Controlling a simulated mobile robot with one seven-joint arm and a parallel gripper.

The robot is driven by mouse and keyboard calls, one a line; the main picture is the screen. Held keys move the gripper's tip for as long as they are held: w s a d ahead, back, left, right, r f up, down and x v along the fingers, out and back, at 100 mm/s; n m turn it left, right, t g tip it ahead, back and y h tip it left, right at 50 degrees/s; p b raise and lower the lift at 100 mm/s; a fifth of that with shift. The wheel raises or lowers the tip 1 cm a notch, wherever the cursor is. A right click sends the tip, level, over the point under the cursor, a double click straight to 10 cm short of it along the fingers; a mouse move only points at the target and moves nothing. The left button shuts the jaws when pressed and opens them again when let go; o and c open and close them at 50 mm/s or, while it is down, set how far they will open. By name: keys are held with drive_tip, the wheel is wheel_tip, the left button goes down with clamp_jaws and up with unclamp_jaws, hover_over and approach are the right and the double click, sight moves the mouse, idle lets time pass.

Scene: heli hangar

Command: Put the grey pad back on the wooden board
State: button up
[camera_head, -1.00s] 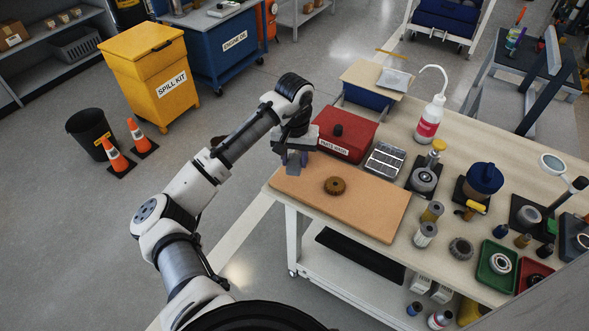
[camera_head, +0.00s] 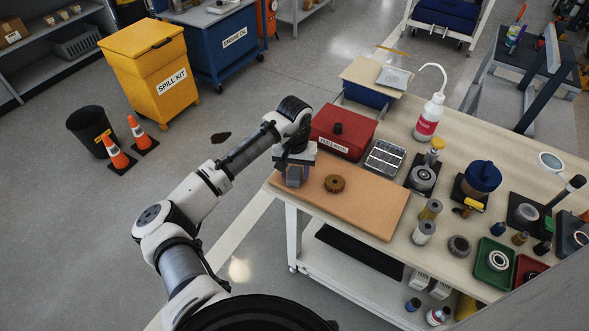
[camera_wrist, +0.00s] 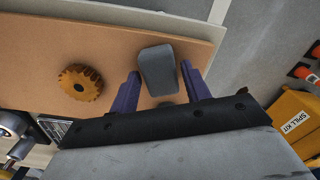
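The wooden board (camera_head: 345,210) lies flat at the near left end of the workbench, and its surface also shows in the wrist view (camera_wrist: 50,45). The grey pad (camera_wrist: 158,70) appears over the board near its edge, between my two fingers. Narrow gaps show between the pad and the fingers, so my gripper (camera_wrist: 160,72) looks open around it, not clamped. Whether the pad rests fully on the board is hard to tell. In the head view my gripper (camera_head: 293,178) is low over the board's left end and mostly hides the pad.
A brown gear (camera_head: 335,184) sits on the board, right of my gripper. A red parts box (camera_head: 343,132) stands just behind the board, with a silver tray (camera_head: 385,157) beside it. Bottles and machine parts crowd the bench's right side. The board's front half is bare.

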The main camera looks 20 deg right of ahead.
sight(295, 173)
drive_tip(key=shift+o, duration=0.8)
wheel_tip(295, 173, up, 12)
drive_tip(key=b, duration=0.2)
drive_tip(key=shift+r, duration=0.2)
